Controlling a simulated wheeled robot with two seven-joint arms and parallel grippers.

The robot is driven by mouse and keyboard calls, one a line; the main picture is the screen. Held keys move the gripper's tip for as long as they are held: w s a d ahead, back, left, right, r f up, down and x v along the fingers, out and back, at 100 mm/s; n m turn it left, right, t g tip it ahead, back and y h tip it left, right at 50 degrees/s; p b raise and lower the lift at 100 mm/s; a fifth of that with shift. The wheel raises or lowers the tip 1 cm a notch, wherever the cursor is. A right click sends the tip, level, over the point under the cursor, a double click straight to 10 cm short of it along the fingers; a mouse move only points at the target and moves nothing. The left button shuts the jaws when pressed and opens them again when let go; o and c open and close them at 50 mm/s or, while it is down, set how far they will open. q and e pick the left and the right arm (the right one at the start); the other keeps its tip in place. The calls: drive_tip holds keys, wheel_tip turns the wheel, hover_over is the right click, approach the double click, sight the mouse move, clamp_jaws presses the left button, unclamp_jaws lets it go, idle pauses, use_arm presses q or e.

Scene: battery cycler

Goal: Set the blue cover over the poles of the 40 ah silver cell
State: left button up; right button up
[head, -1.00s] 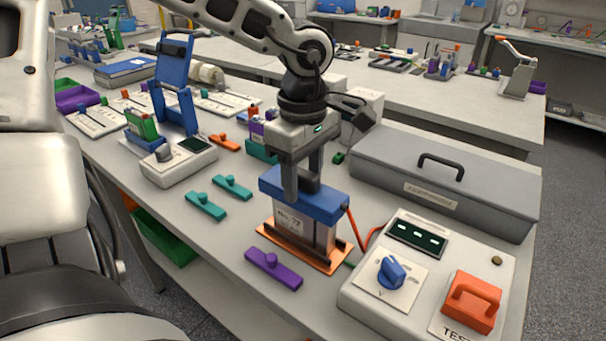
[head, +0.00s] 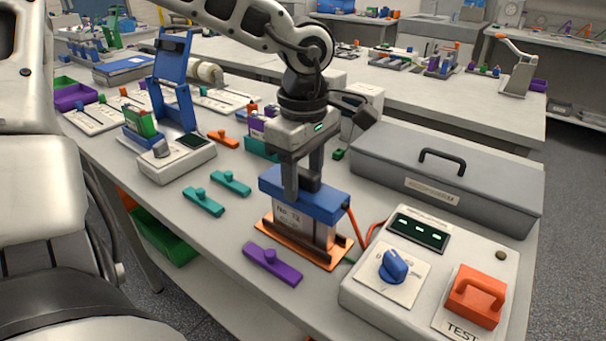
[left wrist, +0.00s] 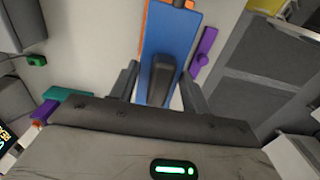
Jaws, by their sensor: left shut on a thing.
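The blue cover (head: 327,209) is at the top of the silver cell (head: 287,216), which stands upright on an orange base (head: 322,262). The cell's label reads "No. 72"; its poles are hidden under the cover. My left gripper (head: 303,184) points down from above, shut on the cover, with its fingers on either side of the dark raised part. In the left wrist view the cover (left wrist: 172,38) lies between the fingers (left wrist: 160,90). I cannot tell whether the cover is fully seated. My right gripper is not in view.
A tester box (head: 425,283) with a blue knob and orange handle stands at the right. A grey lidded case (head: 445,180) is behind it. A purple bar (head: 272,263) and teal bars (head: 203,201) lie in front and left. An orange cable (head: 362,236) runs beside the cell.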

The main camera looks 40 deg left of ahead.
use_arm(q)
drive_tip(key=o, duration=1.1)
wheel_tip(320, 180, up, 16)
idle(0.5)
